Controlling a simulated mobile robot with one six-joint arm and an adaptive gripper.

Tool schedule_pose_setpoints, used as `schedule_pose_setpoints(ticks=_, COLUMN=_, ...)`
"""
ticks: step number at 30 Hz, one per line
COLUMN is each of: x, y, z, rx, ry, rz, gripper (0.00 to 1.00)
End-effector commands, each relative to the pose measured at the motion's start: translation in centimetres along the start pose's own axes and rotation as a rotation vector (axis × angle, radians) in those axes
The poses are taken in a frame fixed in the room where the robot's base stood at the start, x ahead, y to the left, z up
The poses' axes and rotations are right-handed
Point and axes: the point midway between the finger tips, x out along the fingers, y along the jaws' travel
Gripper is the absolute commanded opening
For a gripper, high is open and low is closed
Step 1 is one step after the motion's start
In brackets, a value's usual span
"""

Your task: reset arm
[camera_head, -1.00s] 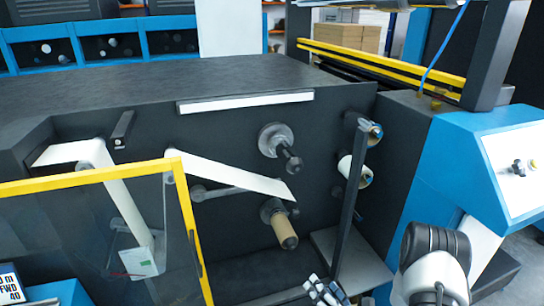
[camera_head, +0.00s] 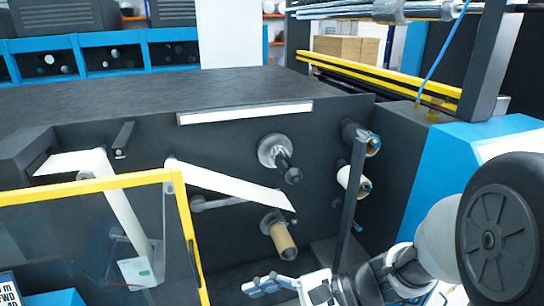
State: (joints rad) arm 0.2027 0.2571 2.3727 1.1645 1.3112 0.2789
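My gripper (camera_head: 268,287) is at the bottom centre of the head view, below the brown core on the lower spindle. Its pale blue-grey fingers point left. I cannot tell how far apart they are, and I see nothing held. My arm comes in from the lower right, with a large dark round joint at the right edge. The brown core (camera_head: 282,240) sits on the lower spindle of the dark machine panel (camera_head: 230,150). The upper spindle (camera_head: 278,155) is bare.
A yellow-framed clear guard (camera_head: 90,187) stands at the left front. White web (camera_head: 230,187) runs toward the lower spindle. A dark upright post (camera_head: 348,205) and small rollers (camera_head: 353,178) stand right of the spindles. A blue cabinet (camera_head: 440,160) is at the right.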

Motion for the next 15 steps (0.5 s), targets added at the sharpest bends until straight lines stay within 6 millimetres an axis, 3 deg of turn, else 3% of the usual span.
schedule_pose_setpoints(ticks=1, x=-0.4, y=1.7, z=0.9, rx=-0.115, ry=0.07, rz=0.06, gripper=0.76)
schedule_pose_setpoints(ticks=6, x=-2.9, y=6.8, z=1.3, rx=-0.477, ry=0.318, rz=0.263, gripper=0.76)
schedule_pose_setpoints(ticks=10, x=-6.1, y=9.2, z=0.7, rx=-0.752, ry=0.525, rz=0.404, gripper=0.76)
schedule_pose_setpoints(ticks=15, x=-11.1, y=10.4, z=0.2, rx=-1.077, ry=0.802, rz=0.565, gripper=0.76)
